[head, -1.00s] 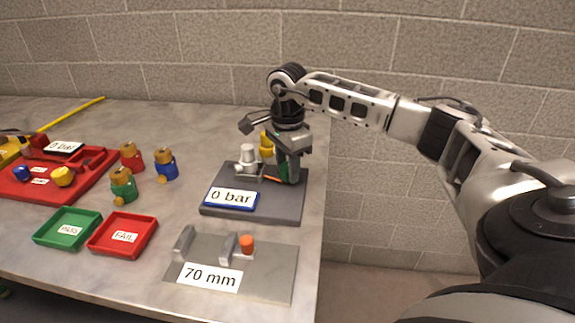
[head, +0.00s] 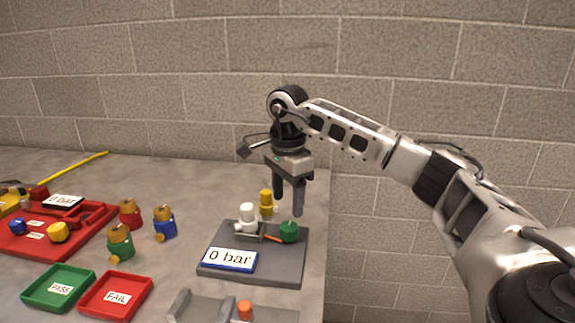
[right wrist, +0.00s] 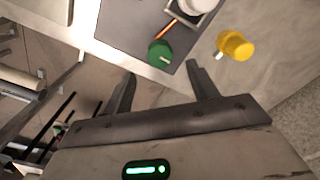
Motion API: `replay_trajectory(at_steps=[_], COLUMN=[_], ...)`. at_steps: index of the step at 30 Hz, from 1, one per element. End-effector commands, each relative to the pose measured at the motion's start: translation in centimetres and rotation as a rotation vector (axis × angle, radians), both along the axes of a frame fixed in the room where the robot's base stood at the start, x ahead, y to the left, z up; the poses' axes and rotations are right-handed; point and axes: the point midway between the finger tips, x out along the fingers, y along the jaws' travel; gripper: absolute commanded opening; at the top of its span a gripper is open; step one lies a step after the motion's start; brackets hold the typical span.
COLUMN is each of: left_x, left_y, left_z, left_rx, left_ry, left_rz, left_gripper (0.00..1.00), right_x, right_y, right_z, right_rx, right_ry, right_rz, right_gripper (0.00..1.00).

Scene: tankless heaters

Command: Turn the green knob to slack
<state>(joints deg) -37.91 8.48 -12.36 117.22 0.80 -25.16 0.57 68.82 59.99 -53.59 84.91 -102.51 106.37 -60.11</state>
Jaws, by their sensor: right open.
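The green knob (head: 289,231) stands on the right part of a dark grey base plate (head: 250,270) that carries a "0 bar" display (head: 229,259). A thin orange pointer (head: 270,239) lies beside the knob on its left. The knob also shows in the right wrist view (right wrist: 160,53), beyond the fingertips, with a light mark on it. My right gripper (head: 289,205) is open and empty, pointing down, with its fingers above and behind the knob and apart from it. In the right wrist view its fingers (right wrist: 162,70) are spread. My left gripper is not in view.
A white fitting (head: 248,216) and a yellow knob (head: 266,201) stand near the green knob. Green PASS (head: 58,288) and red FAIL (head: 116,296) trays, several coloured valves (head: 164,224) and a red tray (head: 30,245) lie left. The table's right edge is close by.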

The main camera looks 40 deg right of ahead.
Motion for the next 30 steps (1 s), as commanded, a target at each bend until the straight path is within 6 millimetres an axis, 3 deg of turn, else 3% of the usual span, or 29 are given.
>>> replay_trajectory(at_steps=[6,12,30], left_x=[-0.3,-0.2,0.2], left_y=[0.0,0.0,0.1], left_z=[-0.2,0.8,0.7], left_rx=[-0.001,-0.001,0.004], left_ry=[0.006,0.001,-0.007], left_rz=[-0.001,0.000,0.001], left_gripper=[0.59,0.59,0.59], right_x=[0.1,0.0,0.0], right_y=[0.1,0.0,0.0], right_z=[5.2,8.1,8.5], right_rx=[0.003,0.002,0.001], right_ry=[-0.005,-0.002,0.000], right_rz=[0.000,0.000,-0.001], right_gripper=[0.59,0.59,0.59])
